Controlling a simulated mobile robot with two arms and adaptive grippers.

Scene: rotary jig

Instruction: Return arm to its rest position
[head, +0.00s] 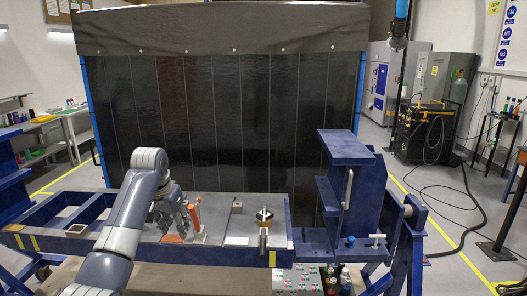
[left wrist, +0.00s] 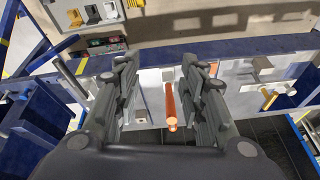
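My left gripper (head: 178,222) reaches in from the left over the grey plate (head: 217,210) of the blue rotary jig (head: 347,160). In the left wrist view its two fingers (left wrist: 160,75) stand wide apart, with nothing gripped. An orange rod (left wrist: 171,105) shows between them, with clear gaps on both sides; I cannot tell its exact depth. In the head view an orange upright piece (head: 196,214) stands just right of the fingers, and a flat orange patch (head: 173,238) lies below them. My right gripper is not in view.
A button panel (head: 299,279) sits at the front. A dark welding curtain (head: 220,110) closes off the back. Open floor lies at the right.

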